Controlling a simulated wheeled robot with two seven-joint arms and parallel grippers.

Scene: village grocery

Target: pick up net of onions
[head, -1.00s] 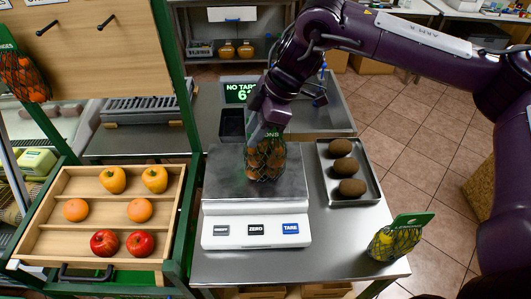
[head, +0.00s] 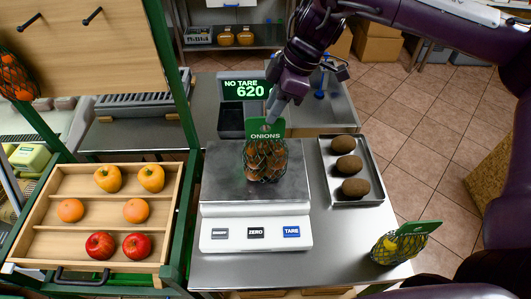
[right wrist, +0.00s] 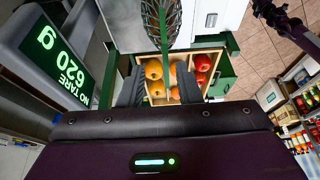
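The net of onions (head: 265,160), brown onions in dark netting under a green ONIONS card (head: 265,129), stands upright on the scale's steel plate (head: 222,185). The scale display (head: 245,90) reads NO TARE 620; it also shows in the right wrist view (right wrist: 58,60). My right gripper (head: 276,110) is just above and behind the card. In the right wrist view, its two fingers (right wrist: 160,80) are spread apart and empty, with the net (right wrist: 162,14) and the edge-on green card beyond their tips. My left gripper is not in view.
A steel tray (head: 327,180) with three brown kiwi-like fruits lies right of the scale. A net of yellow fruit (head: 392,247) with a green card stands at the counter's front right. A wooden tray (head: 75,218) of peppers, oranges and apples is at left.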

